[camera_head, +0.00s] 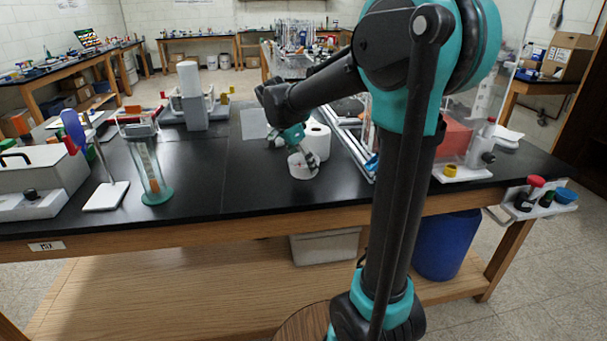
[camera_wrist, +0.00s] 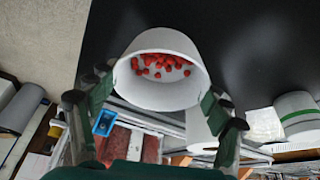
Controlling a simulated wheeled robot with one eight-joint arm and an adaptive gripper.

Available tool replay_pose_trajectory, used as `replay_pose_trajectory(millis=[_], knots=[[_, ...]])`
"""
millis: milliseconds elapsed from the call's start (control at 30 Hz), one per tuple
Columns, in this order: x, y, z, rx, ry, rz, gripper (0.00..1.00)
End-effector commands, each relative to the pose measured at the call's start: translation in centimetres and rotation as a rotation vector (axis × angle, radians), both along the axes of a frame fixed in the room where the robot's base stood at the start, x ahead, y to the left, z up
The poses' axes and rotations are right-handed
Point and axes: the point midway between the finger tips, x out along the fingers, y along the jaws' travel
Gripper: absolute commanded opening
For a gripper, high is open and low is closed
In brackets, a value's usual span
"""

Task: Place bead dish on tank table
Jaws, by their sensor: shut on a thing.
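The bead dish is a white round dish (camera_head: 301,168) holding several red beads. In the wrist view the dish (camera_wrist: 160,98) sits between my two fingers, its mouth facing the camera. My gripper (camera_head: 302,157) is shut on the dish; its fingers also show on both sides of the dish in the wrist view (camera_wrist: 157,88). The dish is over the black-topped bench (camera_head: 240,190), near its front middle. I cannot tell whether its base touches the top. No label identifies the tank table.
A white roll (camera_head: 318,139) stands close behind the dish, with a metal extrusion frame (camera_head: 348,150) to its right. A clear cylinder with a teal base (camera_head: 150,170) and a white stand (camera_head: 106,196) are at left.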

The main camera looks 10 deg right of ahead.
Motion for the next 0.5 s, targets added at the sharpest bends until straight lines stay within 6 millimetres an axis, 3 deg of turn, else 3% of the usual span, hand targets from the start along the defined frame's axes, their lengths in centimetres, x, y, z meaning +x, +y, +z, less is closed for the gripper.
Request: replay_pose_trajectory(millis=[400,500], knots=[[0.0,0.0,-4.3,0.000,0.000,0.000,0.48],[0.0,0.0,-4.6,0.000,0.000,0.000,0.48]])
